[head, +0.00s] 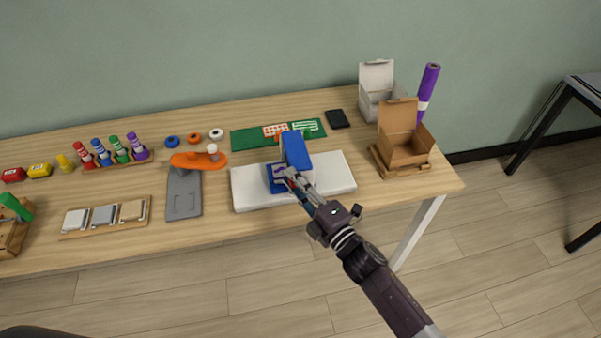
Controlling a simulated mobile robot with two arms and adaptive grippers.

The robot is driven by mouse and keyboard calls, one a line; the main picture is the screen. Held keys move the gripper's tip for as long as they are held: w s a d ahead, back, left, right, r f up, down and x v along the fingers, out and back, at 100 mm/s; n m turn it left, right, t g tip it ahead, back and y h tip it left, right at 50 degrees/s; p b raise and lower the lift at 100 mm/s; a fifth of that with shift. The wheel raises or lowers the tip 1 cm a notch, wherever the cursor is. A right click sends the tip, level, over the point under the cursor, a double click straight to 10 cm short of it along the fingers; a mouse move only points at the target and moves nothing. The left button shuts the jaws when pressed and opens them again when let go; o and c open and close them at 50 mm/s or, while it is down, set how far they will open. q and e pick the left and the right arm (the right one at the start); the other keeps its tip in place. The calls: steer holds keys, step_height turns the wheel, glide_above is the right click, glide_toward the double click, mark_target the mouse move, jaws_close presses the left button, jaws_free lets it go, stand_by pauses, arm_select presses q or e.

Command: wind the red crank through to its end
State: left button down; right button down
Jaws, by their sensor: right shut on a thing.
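A blue boxy device (297,150) stands on a white base board (335,183) on the table's right half. My right gripper (286,173) reaches in from the lower right to the device's front side. Its fingers are shut at the crank on that side. The red crank itself is almost wholly hidden by the fingers, so its angle cannot be told. My left gripper is not in view.
A green mat (250,137) lies behind. An open cardboard box (403,152) and a white box (375,106) stand right. Table (230,228) is bare along its front edge.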

steer(key=shift+s+a+f+n+g+h+p, duration=0.2)
steer(key=shift+a+f+n+p, duration=0.15)
steer(key=shift+n, duration=0.4)
steer(key=shift+s+a+f+n+g+h+p, duration=0.1)
steer(key=shift+a+f+n+g+h+p, duration=0.15)
steer(key=shift+n+p, duration=0.35)
steer(key=shift+s+a+f+n+g+h+p, duration=0.15)
steer(key=shift+a+f+n+p, duration=0.2)
steer(key=shift+n, duration=0.5)
steer(key=shift+f, duration=0.15)
steer(key=c, duration=1.8)
jaws_free()
steer(key=shift+o, duration=0.2)
steer(key=v, duration=1.2)
